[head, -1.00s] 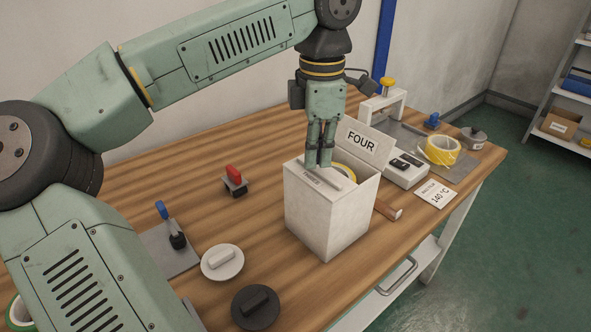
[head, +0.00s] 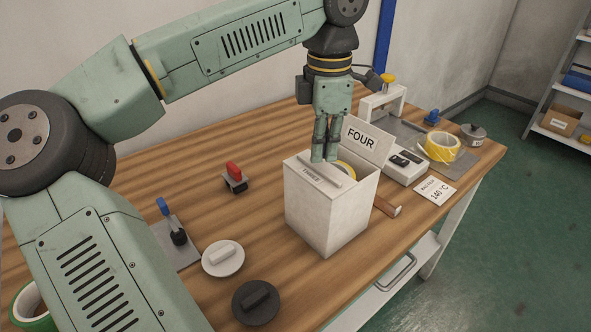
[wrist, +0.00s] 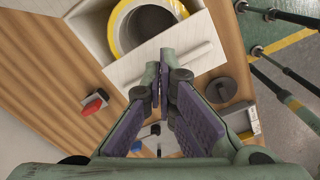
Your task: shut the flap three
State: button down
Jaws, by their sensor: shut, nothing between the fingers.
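The white box (head: 325,217) stands on the workbench. Its flap three (head: 311,173), labelled THREE with a raised bar, lies about level across the box's left part; it also shows in the wrist view (wrist: 195,63). Flap four (head: 362,139), labelled FOUR, stands up open on the far right side. A yellow-and-white tape roll (wrist: 118,27) shows in the uncovered part of the box. My gripper (head: 325,160) is shut and empty, pointing down, with its fingertips at or just above the bar of flap three. I cannot tell whether they touch.
A red-topped switch (head: 235,177), a light round lid (head: 222,260) and a dark round lid (head: 256,302) lie left and in front of the box. A white device (head: 405,167), a yellow tape roll (head: 440,147) and a temperature card (head: 436,191) are to its right.

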aim_at(322, 170)
notch_tip(322, 170, up, 7)
jog(key=p, duration=0.6)
dwell(0.3)
jog(key=shift+s, duration=0.1)
dwell(0.3)
